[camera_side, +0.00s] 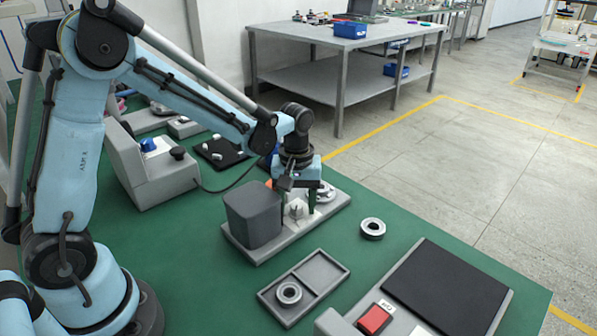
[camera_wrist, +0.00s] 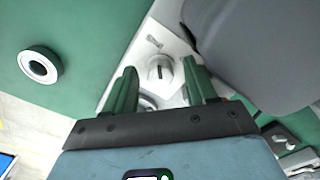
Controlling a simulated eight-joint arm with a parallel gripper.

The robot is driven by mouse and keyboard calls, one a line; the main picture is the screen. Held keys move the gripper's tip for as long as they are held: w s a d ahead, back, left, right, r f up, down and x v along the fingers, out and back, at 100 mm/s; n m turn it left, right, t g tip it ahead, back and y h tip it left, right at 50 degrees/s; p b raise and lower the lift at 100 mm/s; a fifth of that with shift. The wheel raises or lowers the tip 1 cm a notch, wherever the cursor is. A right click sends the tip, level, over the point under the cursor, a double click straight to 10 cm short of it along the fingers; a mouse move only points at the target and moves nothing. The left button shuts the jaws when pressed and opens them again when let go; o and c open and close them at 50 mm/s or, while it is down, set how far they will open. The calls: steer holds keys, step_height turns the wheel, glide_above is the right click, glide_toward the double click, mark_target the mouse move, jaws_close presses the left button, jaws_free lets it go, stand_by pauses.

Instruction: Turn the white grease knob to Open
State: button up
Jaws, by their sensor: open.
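The white grease knob (camera_wrist: 160,72) sits on a light grey base plate (camera_wrist: 119,74), with a raised grip bar across its top. It also shows in the side view (camera_side: 296,209), beside a dark grey housing (camera_side: 253,214). My gripper (camera_wrist: 159,67) is open. Its two green fingers stand apart, one on each side of the knob in the wrist view, with the knob a little beyond the tips. In the side view my gripper (camera_side: 296,193) is just above the knob; contact cannot be told. A small mark lies on the plate by the knob, too small to read.
A metal ring (camera_side: 372,228) lies on the green bench right of the plate. A grey tray (camera_side: 335,272) holds another ring (camera_side: 288,293). A box with a red button (camera_side: 374,319) and a black pad (camera_side: 446,286) are at front right. The tall housing stands close beside my gripper.

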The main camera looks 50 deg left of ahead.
jaws_close()
stand_by(0.3)
steer(key=shift+m, duration=0.4)
steer(key=m, duration=0.7)
steer(key=shift+a, duration=0.1)
steer(key=m, duration=0.4)
steer(key=shift+a+m, duration=0.1)
steer(key=shift+m, duration=2)
